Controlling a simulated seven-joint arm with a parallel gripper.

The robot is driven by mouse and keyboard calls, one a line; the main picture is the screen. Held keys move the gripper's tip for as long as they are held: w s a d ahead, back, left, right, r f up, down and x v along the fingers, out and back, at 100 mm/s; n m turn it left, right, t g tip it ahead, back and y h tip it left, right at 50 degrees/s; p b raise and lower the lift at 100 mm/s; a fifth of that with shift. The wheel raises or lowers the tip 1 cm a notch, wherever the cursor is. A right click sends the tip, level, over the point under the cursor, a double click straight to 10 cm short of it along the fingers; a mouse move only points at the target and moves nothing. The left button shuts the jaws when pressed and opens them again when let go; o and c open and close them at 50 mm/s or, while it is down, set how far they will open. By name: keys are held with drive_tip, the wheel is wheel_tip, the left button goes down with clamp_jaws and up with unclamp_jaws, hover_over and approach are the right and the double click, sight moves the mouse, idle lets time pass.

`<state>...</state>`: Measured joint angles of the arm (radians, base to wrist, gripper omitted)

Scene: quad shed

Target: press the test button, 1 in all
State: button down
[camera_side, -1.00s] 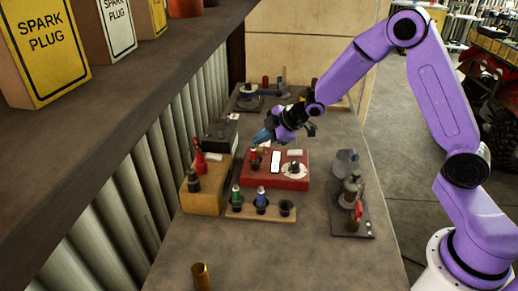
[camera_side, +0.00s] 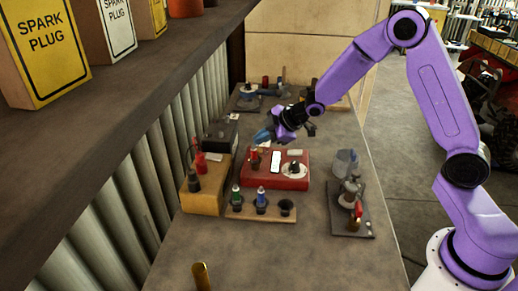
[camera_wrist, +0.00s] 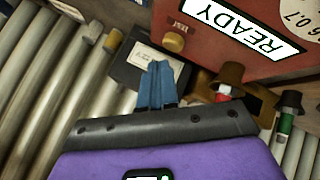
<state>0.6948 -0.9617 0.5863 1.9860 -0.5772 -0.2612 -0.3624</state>
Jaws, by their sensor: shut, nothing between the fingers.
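A red tester box (camera_side: 262,182) sits on the bench, with a white screen (camera_side: 276,161) and a round dial on its face. In the wrist view the red box (camera_wrist: 215,58) fills the upper right, and its screen (camera_wrist: 245,27) reads READY.
A wooden block (camera_side: 205,195) with red and black clamps stands left of the box. A plug rack (camera_side: 270,213) is in front, and a dark plate (camera_side: 350,222) with metal parts is at right. A dark box (camera_side: 220,134) stands behind left. The front bench is mostly clear.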

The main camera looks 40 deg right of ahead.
sight(262, 152)
drive_tip(key=shift+f, duration=0.1)
idle(0.4)
drive_tip(key=shift+f, duration=0.35)
drive_tip(key=shift+f, duration=0.45)
idle(0.7)
drive_tip(key=shift+r, duration=0.1)
idle(0.3)
drive_tip(key=shift+r, duration=0.8)
drive_tip(key=shift+r, duration=2.5)
